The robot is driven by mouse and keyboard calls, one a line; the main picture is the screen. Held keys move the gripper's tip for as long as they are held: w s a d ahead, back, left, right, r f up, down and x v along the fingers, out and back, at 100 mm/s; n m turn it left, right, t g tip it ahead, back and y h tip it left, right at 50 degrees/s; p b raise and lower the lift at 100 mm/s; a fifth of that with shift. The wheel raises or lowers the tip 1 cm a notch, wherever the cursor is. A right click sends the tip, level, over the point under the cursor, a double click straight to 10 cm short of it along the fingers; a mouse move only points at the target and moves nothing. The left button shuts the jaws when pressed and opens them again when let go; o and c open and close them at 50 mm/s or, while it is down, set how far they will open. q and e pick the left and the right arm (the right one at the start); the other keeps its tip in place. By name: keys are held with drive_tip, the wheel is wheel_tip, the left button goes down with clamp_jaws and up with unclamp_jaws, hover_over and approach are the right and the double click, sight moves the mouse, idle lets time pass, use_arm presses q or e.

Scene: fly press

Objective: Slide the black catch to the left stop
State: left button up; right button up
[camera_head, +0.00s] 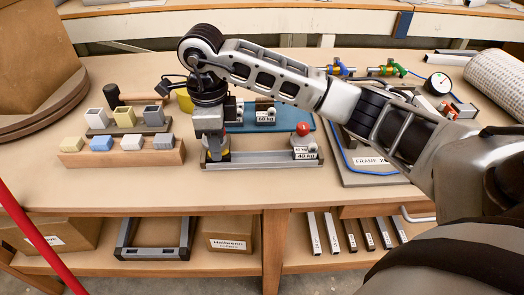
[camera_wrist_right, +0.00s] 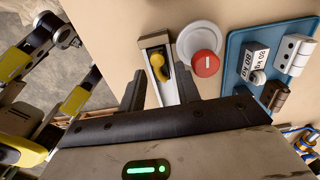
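My right gripper (camera_head: 214,152) reaches down over the left end of a grey rail (camera_head: 265,164) on the bench. In the right wrist view its two fingers (camera_wrist_right: 158,90) are apart, with the rail (camera_wrist_right: 164,92) showing between them. The gripper hides much of that rail end in the head view. My left gripper is not in view.
A red button (camera_wrist_right: 206,63) on a white disc is close to the right finger. A blue board (camera_head: 292,124) with weights lies behind the rail. A wooden block holder (camera_head: 122,158) stands to the left. Bare bench lies in front of the rail.

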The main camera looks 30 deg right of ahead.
drive_tip(key=shift+r+p, duration=1.6)
drive_tip(key=shift+r, duration=1.05)
drive_tip(key=shift+s, duration=0.1)
